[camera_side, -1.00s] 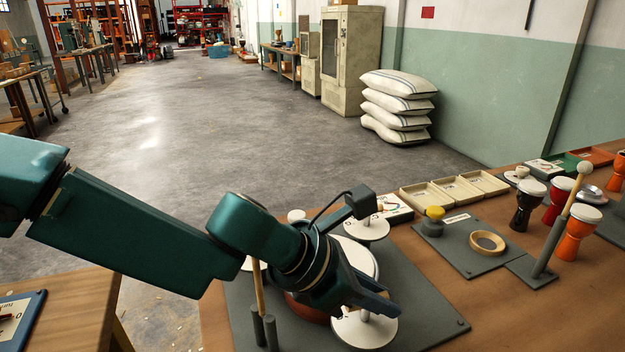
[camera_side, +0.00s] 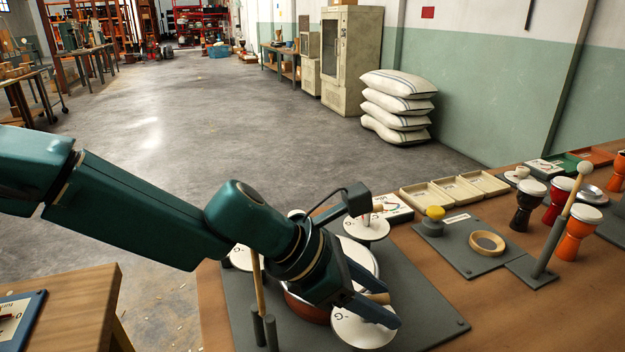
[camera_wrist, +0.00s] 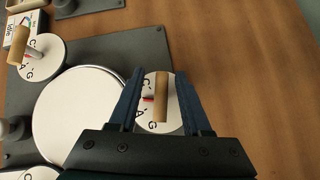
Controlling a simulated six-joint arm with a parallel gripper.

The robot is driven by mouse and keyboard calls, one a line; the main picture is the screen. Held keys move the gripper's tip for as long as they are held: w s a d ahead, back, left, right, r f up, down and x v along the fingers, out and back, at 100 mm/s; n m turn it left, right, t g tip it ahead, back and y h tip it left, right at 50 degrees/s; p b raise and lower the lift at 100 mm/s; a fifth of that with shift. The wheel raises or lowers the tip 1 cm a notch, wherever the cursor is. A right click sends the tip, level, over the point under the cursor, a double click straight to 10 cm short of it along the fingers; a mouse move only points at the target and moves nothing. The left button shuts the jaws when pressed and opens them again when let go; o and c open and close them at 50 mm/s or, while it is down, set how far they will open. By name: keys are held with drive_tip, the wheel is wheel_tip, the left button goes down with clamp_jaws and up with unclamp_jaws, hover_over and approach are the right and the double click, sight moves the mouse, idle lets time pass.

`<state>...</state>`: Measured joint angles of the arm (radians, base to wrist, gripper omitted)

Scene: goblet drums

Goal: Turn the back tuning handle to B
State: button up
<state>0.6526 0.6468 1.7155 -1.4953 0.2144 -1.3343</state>
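A drum with a white head (camera_side: 362,258) lies on a grey board (camera_side: 425,310), with white lettered dials around it. My gripper (camera_side: 391,308) is over the dial nearest the side camera (camera_side: 362,333). Its fingers are open, one on each side of that dial's wooden handle (camera_wrist: 159,97), with gaps visible in the wrist view. That dial (camera_wrist: 150,86) shows C, A and G and a red mark on its left; other letters are hidden. Another dial (camera_wrist: 38,62) with a wooden handle (camera_wrist: 29,50) is at upper left. I cannot tell which handle is the back one.
A wooden stick stands in grey posts (camera_side: 265,332) left of my gripper. To the right are a yellow-topped knob (camera_side: 434,213), a wooden ring (camera_side: 487,242), a mallet on a stand (camera_side: 562,228) and small drums (camera_side: 578,235). Board space right of the dial is clear.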

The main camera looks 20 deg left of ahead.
drive_tip(key=shift+d+r, duration=0.1)
drive_tip(key=shift+r, duration=2.05)
drive_tip(key=w+a+r, duration=0.2)
drive_tip(key=a+r, duration=0.4)
drive_tip(key=a, duration=0.5)
drive_tip(key=shift+w+a+r, duration=0.2)
drive_tip(key=shift+a+r, duration=0.1)
drive_tip(key=shift+r, duration=0.05)
